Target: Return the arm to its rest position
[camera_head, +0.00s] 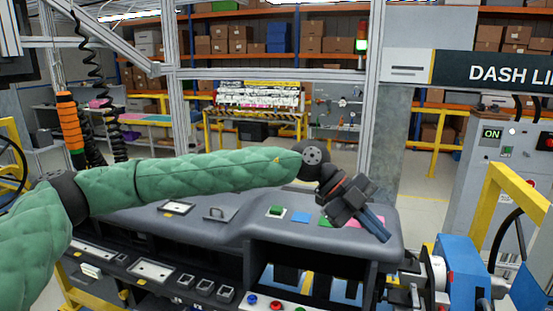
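My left arm (190,176), in a green quilted sleeve, comes in from the left and stretches across the middle of the view. Its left gripper (378,226) is at the right end of the dashboard module (235,232), in front of its top surface, fingers pointing down and right. The fingers look dark and close together, and I cannot tell whether they are open or shut. No held object shows. My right gripper is not in view.
A blue fixture (462,270) and yellow rail (507,205) stand at right, near a control cabinet (500,165). Coiled cables (90,70) hang at left.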

